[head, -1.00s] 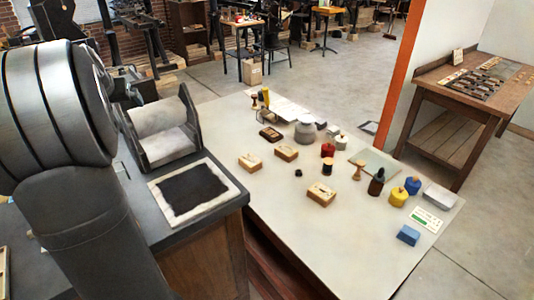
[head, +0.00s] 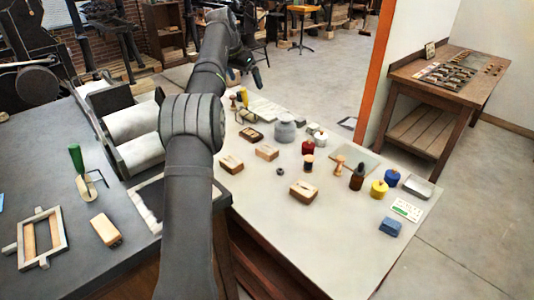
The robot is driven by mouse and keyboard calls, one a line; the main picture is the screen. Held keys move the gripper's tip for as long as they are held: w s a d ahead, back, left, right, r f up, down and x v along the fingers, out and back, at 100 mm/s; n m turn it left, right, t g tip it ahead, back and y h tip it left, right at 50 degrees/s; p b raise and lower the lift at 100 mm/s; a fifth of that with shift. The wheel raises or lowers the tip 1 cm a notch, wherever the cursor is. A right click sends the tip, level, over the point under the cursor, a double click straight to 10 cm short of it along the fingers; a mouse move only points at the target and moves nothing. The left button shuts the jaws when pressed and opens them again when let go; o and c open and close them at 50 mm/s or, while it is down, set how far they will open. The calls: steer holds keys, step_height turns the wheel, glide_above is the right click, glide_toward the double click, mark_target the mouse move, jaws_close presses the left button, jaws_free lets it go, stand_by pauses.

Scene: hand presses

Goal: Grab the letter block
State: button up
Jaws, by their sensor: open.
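Three light wooden blocks with dark marks on top lie apart on the pale table: one at the left (head: 231,163), one behind it (head: 267,153), and a larger one nearer the front (head: 304,191). The marks are too small to read, so I cannot tell which is the letter block. My gripper (head: 255,77) is small in the head view, above and beyond the table's far left end. It is open, holds nothing that I can see, and is well away from the blocks.
A grey jar (head: 285,130), a red pot (head: 308,147), a dark dropper bottle (head: 357,178), yellow (head: 379,189) and blue (head: 391,178) pots and a blue block (head: 390,227) stand around. A brayer (head: 90,185) lies on the dark bench. The table's front is clear.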

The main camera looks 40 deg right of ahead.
steer(key=s+d, duration=0.3)
glide_toward(267, 149)
steer(key=f, duration=0.1)
steer(key=d+f, duration=0.1)
steer(key=f, duration=0.1)
steer(key=shift+s+d+f+m+g, duration=0.1)
steer(key=shift+d+f+m+g, duration=0.2)
steer(key=shift+f+m, duration=0.1)
steer(key=shift+w+x, duration=0.2)
steer(key=shift+x, duration=1.3)
steer(key=shift+w+x, duration=0.2)
steer(key=shift+x, duration=1.3)
steer(key=shift+c, duration=0.2)
steer(key=shift+r, duration=0.1)
steer(key=c, duration=1)
